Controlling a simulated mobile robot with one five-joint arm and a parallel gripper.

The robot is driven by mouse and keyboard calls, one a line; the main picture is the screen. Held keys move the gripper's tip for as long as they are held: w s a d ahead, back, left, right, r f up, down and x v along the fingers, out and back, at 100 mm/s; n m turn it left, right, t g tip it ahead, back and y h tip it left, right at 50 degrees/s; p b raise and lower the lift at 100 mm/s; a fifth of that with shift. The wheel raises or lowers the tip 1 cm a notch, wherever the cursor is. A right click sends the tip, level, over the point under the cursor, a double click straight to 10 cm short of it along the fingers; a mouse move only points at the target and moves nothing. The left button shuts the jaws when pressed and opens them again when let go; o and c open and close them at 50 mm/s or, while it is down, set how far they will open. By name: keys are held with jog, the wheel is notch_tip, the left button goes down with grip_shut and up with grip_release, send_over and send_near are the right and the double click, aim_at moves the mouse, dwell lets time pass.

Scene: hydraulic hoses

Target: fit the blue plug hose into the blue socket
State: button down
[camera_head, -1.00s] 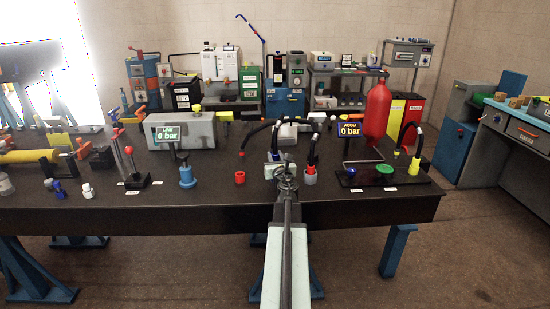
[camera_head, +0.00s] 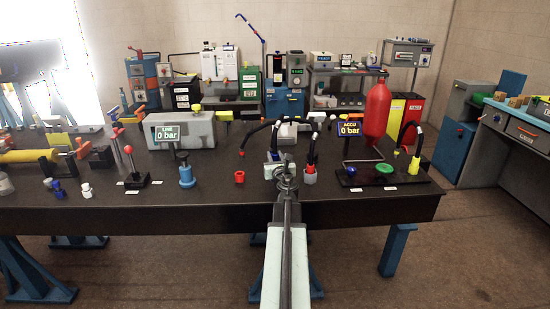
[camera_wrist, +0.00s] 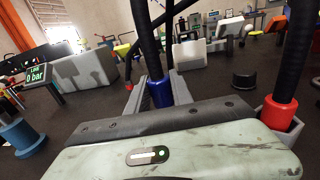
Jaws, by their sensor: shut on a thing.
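My gripper (camera_wrist: 157,96) is shut on the blue plug (camera_wrist: 160,92) of a black hose, which rises out of the top of the wrist view. In the head view my gripper (camera_head: 285,172) is over the front middle of the bench, and the blue plug (camera_head: 273,157) shows small just behind it. A small blue round piece (camera_head: 351,171), which looks like the blue socket, sits on the black board at right below the ACCU display, apart from the plug. The socket's opening is too small to make out.
A red plug hose (camera_wrist: 280,113) stands in a grey holder right of my gripper. The red accumulator (camera_head: 376,110), green disc (camera_head: 384,168) and yellow plug (camera_head: 414,164) are at right. A red socket-like ring (camera_head: 240,177) and the LINE display (camera_head: 168,134) are left.

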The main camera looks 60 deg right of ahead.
jog(key=shift+f+b, duration=1.45)
jog(key=shift+f, duration=0.15)
jog(key=shift+f+b, duration=0.3)
jog(key=shift+b, duration=0.05)
jog(key=shift+f+b, duration=0.3)
jog(key=c, duration=1)
grip_release()
jog(key=shift+r, duration=0.1)
jog(key=shift+c, duration=0.2)
